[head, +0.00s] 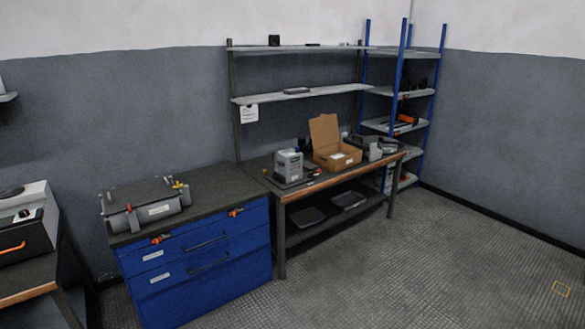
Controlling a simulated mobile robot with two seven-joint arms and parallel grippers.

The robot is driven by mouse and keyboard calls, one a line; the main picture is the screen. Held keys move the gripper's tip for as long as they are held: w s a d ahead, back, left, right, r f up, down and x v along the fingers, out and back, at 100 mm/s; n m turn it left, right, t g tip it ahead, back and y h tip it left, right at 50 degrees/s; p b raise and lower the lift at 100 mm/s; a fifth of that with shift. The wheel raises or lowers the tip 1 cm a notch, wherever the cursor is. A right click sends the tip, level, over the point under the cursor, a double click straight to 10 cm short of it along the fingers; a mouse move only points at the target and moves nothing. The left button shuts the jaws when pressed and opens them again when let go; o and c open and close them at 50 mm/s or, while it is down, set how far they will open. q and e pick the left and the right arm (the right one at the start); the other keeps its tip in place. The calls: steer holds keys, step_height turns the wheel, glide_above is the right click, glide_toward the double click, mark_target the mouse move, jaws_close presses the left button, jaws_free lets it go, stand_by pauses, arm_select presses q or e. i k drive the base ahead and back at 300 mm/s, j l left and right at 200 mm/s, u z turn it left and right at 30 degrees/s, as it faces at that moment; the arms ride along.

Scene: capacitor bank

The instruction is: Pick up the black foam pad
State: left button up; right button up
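I cannot pick out the black foam pad with certainty. Two dark flat pieces, one at the left (308,216) and one at the right (348,199), lie on the lower shelf of the workbench (300,191). They are too small to tell whether either is foam. Small dark items also lie on the bench top around a grey box-shaped device (289,166) and an open cardboard box (336,157). Neither of my grippers is in view.
A blue-post shelf rack (407,92) fills the corner. Another bench (35,277) is at the left edge. The floor (430,265) at right is mostly clear.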

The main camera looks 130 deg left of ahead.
mark_target(308, 166)
steer(key=u, duration=4.3)
steer(key=i+l+z, duration=0.2)
steer(key=i+z, duration=0.2)
steer(key=i, duration=0.2)
steer(key=i+l+z, duration=0.1)
steer(key=i+z, duration=0.25)
steer(key=i, duration=1.3)
steer(key=i+l+u, duration=0.1)
steer(key=i+u, duration=0.2)
steer(key=i+l+u, duration=0.3)
steer(key=i, duration=0.25)
steer(key=i+l+u, duration=0.15)
steer(key=i+u, duration=0.15)
steer(key=i+l+u, duration=0.2)
steer(key=u, duration=0.2)
steer(key=i+l+u, duration=0.25)
steer(key=u, duration=0.15)
steer(key=i+l+u, duration=0.15)
steer(key=l+u, duration=0.25)
steer(key=i+l+u, duration=0.15)
steer(key=l+u, duration=0.25)
steer(key=i+l+u, duration=0.1)
steer(key=l+u, duration=0.3)
